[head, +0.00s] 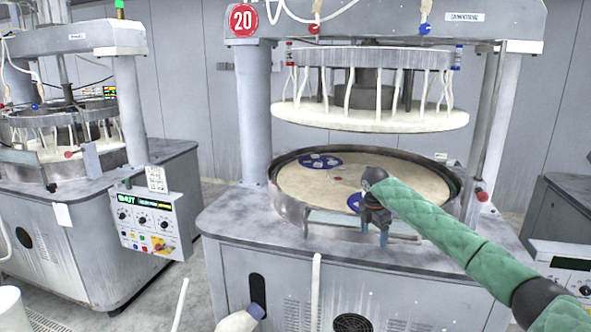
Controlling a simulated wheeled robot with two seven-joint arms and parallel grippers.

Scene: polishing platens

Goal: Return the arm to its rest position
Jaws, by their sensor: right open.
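My right arm, in a green quilted sleeve, reaches in from the right over the front of the polishing machine. My right gripper (374,238) points down, open, with its two fingertips apart and nothing seen between them. It is at the front rim of the round lower platen (290,182). A blue disc (355,202) on the platen lies just behind the gripper and is partly hidden by it. Another blue disc (320,161) with several small pale pieces lies farther back on the left.
The raised upper platen (370,118) hangs above the lower one, leaving a gap. Posts stand left (254,110) and right (490,130). A control panel (147,220) is at the left. Another machine (80,200) stands farther left, with floor between. A pale object (238,321) shows at the bottom edge.

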